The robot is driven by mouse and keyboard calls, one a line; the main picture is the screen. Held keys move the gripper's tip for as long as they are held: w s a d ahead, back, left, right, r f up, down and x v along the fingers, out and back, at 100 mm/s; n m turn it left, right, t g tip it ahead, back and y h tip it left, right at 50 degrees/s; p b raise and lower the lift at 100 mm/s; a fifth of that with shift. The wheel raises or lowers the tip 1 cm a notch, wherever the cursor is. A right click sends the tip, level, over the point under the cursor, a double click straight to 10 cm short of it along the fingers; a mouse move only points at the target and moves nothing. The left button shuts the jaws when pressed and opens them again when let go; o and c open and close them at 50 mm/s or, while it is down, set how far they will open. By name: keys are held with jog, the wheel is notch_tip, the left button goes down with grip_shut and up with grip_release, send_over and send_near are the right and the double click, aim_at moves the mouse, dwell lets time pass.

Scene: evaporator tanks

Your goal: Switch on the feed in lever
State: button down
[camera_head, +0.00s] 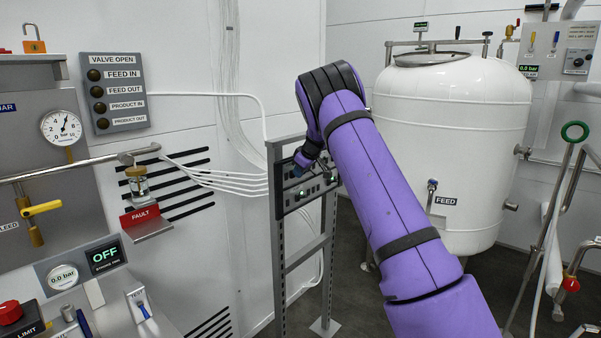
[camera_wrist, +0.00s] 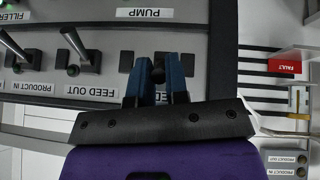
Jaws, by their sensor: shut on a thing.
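My gripper (camera_wrist: 158,92) has its blue fingers close together on a small dark lever (camera_wrist: 158,72) at the control panel (camera_wrist: 105,52). The lever's label is hidden behind my gripper, so I cannot read which one it is. To its left in the wrist view, upside down, are the FEED OUT lever (camera_wrist: 75,45) and the PRODUCT IN lever (camera_wrist: 14,45), both grey. In the head view my gripper (camera_head: 297,172) is at the panel (camera_head: 308,192) on a grey stand, partly hidden by my purple arm.
A VALVE OPEN box (camera_head: 114,92) on the wall has dark lamps, including FEED IN. A green light (camera_head: 302,194) glows on the panel. The white FEED tank (camera_head: 465,120) stands behind my arm. Pipes and a FAULT sign (camera_head: 140,215) are at left.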

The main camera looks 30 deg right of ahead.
jog(key=c, duration=1.1)
grip_release()
jog(key=v, duration=1)
jog(key=shift+s+r, duration=0.2)
jog(key=shift+r, duration=0.2)
